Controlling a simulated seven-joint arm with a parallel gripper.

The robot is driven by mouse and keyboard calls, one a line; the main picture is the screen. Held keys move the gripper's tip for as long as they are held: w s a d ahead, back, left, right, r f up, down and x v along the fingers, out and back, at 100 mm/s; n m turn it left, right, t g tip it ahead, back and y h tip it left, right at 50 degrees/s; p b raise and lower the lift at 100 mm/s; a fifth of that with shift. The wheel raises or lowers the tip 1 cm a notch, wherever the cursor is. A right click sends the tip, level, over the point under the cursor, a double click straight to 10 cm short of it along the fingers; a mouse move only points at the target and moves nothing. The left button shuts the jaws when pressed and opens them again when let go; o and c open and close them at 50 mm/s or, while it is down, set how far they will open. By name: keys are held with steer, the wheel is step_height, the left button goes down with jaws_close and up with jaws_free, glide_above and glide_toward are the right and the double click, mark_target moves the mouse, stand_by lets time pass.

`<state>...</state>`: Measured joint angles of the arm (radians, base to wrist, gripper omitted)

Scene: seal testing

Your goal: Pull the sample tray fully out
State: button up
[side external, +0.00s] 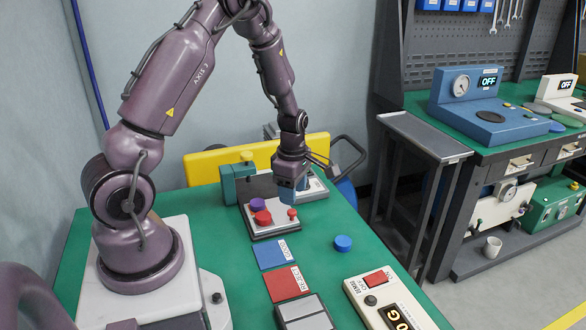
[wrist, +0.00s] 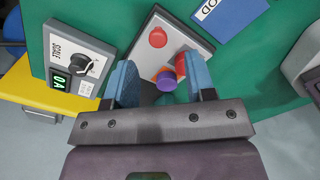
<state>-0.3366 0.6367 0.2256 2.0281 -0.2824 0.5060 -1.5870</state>
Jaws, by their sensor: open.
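A light grey tray-like plate (side external: 262,232) lies on the green bench; I take it for the sample tray, though no label confirms this. It carries a purple piece (side external: 257,204) and red pieces (side external: 263,217). It also shows in the wrist view (wrist: 190,27), with a red piece (wrist: 157,37) at its far part. My gripper (side external: 288,196) is open, with blue fingers pointing down over the plate's back right part. In the wrist view my gripper (wrist: 163,82) has the purple piece (wrist: 166,79) between its fingers, seen from above. Whether a finger touches anything cannot be told.
A teal block (side external: 228,186) stands behind the plate. A box with a dial (wrist: 80,62) is beside my gripper. A yellow panel (side external: 205,166) stands behind. A blue mat (side external: 277,252), a red mat (side external: 287,283) and a blue disc (side external: 342,243) lie in front.

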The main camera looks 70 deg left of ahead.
step_height(320, 180, up, 7)
stand_by(0.3)
steer(key=shift+r, duration=0.1)
steer(key=s+d+r+m+t, duration=0.2)
steer(key=s+d+r+m, duration=0.4)
steer(key=d+r+m, duration=0.3)
steer(key=s+d+r+m+t, duration=0.3)
steer(key=d+r+m, duration=0.6)
steer(key=m, duration=0.9)
steer(key=s, duration=0.2)
steer(key=shift+s+r+t, duration=0.2)
steer(key=shift+s+t, duration=0.1)
steer(key=shift+s, duration=0.05)
